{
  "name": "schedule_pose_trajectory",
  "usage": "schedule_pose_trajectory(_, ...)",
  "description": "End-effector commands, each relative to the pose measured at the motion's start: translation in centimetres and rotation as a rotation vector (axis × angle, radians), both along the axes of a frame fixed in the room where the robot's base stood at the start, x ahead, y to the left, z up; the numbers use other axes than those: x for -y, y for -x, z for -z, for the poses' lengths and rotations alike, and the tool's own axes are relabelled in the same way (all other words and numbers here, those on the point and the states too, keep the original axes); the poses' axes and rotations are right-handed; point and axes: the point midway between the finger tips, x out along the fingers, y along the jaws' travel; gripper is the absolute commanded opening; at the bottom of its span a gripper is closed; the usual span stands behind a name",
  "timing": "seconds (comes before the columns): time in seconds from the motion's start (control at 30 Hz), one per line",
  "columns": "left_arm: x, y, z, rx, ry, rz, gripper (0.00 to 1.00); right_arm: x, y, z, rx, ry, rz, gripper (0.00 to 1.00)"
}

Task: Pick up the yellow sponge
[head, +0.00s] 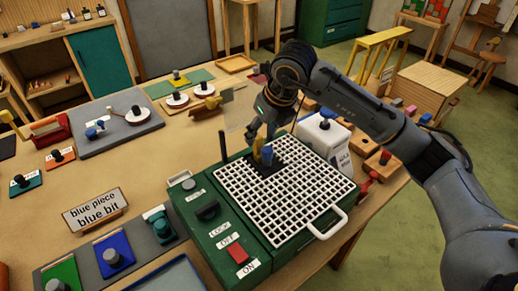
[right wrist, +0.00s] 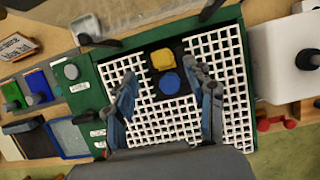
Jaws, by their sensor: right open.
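The yellow sponge (right wrist: 163,59) stands on a black patch of the white grid, next to a blue round-topped piece (right wrist: 169,83). In the head view the yellow sponge (head: 267,154) is small and partly covered by my right gripper (head: 261,139). My right gripper is open above the grid. In the right wrist view its fingers (right wrist: 161,74) stand apart on either side of the blue piece, with the yellow sponge just beyond it. Nothing is held. I cannot tell the exact height between fingertips and sponge. My left gripper is not in view.
The white grid (head: 297,203) sits on a green box with labelled controls (head: 207,211). A white jug (head: 325,136) stands close behind it. A sign (head: 94,210) reads "blue piece blue bit". Wooden blocks (head: 380,160) lie at the right.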

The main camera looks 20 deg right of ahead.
Motion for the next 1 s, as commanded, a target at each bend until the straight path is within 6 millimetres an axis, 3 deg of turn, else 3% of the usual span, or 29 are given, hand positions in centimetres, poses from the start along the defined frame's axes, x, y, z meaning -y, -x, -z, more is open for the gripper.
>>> schedule_pose_trajectory(0.23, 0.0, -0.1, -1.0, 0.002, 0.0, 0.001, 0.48, -0.1, -0.5, 1.7, -0.003, 0.001, 0.001, 0.55)
schedule_pose_trajectory(0.4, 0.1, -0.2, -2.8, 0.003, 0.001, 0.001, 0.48, 0.0, -1.1, 4.1, -0.006, 0.002, 0.0, 0.55)
schedule_pose_trajectory(0.53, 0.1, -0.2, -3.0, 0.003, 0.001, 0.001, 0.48, -0.3, -1.7, 5.6, -0.002, -0.001, 0.001, 0.55)
schedule_pose_trajectory(0.8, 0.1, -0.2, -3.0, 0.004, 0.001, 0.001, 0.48, -0.3, -1.9, 6.1, 0.001, 0.001, -0.001, 0.55)
schedule_pose_trajectory(0.87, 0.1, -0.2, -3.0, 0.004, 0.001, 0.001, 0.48, -0.3, -1.9, 6.1, 0.001, 0.001, -0.001, 0.47)
schedule_pose_trajectory(1.0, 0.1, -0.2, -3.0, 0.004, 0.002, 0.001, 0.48, -0.3, -1.9, 6.1, 0.001, 0.001, -0.001, 0.18)
